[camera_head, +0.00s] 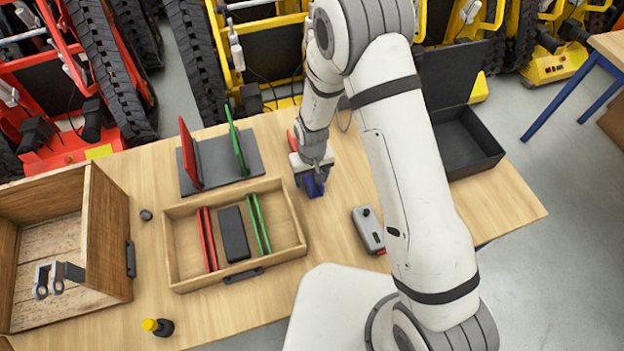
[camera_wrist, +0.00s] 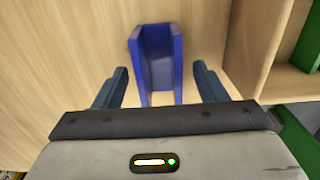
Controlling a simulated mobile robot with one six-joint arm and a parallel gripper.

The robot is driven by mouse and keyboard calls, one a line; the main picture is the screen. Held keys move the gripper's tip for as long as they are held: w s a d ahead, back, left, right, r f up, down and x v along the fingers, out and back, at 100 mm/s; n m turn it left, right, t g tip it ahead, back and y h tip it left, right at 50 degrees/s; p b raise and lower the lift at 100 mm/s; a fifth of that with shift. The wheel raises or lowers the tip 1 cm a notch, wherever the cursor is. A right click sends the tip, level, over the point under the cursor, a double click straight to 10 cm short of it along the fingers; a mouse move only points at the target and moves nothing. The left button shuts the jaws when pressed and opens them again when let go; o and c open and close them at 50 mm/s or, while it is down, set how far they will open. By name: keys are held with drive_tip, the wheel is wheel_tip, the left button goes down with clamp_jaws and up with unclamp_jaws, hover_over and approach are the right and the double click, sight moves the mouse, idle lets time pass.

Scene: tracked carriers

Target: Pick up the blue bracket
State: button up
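The blue bracket (camera_head: 315,187) stands on the wooden table, right of the wooden tray, partly hidden by my gripper (camera_head: 312,172) in the head view. In the wrist view the blue bracket (camera_wrist: 157,60) is a U-shaped channel with two upright walls. My gripper (camera_wrist: 161,70) is open, with one dark blue finger on each side of the bracket. A gap shows between each finger and the bracket, so neither finger visibly touches it.
The wooden tray (camera_head: 180,256) holds red and green plates and a black block. Behind it is a dark rack (camera_head: 216,160) with upright plates. A grey box with a button (camera_head: 368,230) lies to the right. An open black box (camera_head: 462,150) stands further right. A wooden cabinet (camera_head: 108,235) is left.

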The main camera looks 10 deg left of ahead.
drive_tip(key=c, duration=1.2)
drive_tip(key=shift+c, duration=0.2)
drive_tip(key=shift+r, duration=0.15)
